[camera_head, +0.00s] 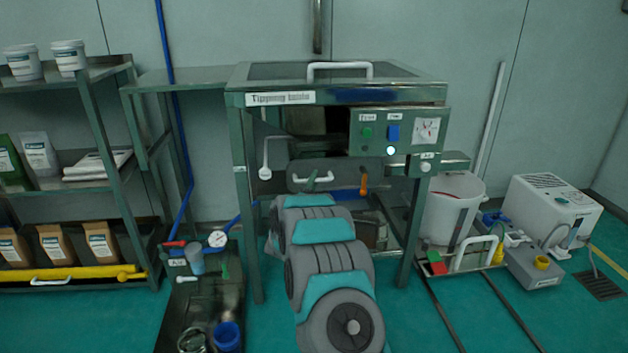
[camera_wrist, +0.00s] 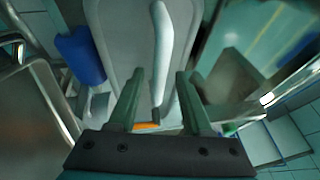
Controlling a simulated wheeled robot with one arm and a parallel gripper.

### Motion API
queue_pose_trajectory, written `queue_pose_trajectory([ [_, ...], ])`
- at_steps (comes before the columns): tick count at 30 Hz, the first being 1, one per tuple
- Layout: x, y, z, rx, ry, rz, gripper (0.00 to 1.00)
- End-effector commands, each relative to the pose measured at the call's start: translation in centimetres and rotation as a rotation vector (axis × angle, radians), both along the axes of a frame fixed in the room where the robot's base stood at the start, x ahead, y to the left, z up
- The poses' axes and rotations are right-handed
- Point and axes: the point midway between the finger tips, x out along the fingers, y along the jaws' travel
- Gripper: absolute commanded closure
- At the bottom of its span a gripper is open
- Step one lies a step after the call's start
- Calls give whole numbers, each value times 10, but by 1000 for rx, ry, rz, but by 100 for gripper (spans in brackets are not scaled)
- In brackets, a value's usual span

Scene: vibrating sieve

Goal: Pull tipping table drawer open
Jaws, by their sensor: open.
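The tipping table (camera_head: 336,100) is a dark green metal frame with a name label at its top front edge. Under its top, a grey rounded panel (camera_head: 300,170) that looks like the drawer front carries a white bar handle (camera_head: 318,180). In the wrist view, the white handle (camera_wrist: 163,35) stands out from the grey panel (camera_wrist: 118,40). My gripper (camera_wrist: 159,78) is open, with one finger on each side of the handle's near end. I cannot tell whether either finger touches it. In the head view my arm hides the gripper.
A control box (camera_head: 398,132) with buttons hangs at the table's right. An orange handle (camera_head: 363,183) is close beside my arm. A shelf (camera_head: 75,190) stands left, and a white bucket (camera_head: 452,205) stands right. A dark tray (camera_head: 205,300) with tools is on the left.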

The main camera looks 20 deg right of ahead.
Motion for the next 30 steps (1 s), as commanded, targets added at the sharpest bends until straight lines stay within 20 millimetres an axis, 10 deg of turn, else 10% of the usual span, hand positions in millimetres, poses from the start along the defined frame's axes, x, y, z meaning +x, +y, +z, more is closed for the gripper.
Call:
queue_pose_trajectory([
  [11,9,-7,0,2,4,1,50],
  [24,9,-6,0,2,4,1,98],
  [30,9,-6,0,2,4,1,100],
])
